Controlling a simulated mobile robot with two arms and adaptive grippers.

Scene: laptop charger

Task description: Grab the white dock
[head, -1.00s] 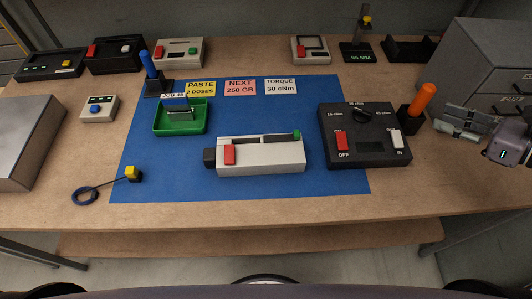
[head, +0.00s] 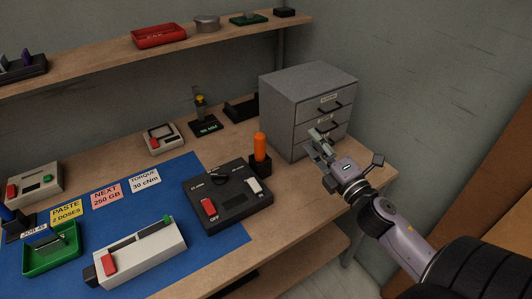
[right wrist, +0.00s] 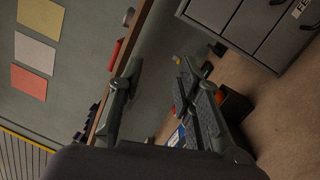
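A long white box (head: 148,258) with a slot, a red switch and a green tab lies on the blue mat (head: 215,250), at the lower left of the head view. I cannot tell for sure which is the dock. My right gripper (head: 321,146) is in front of the drawer cabinet, far right of all these, and holds nothing. Its fingers are spread in the right wrist view (right wrist: 162,88). My left gripper is out of view.
The grey drawer cabinet (head: 312,105) stands at the table's back right. A black control box (head: 228,196) and an orange-handled tool in a black holder (head: 260,150) lie between my gripper and the long white box. A shelf (head: 110,65) runs above the table.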

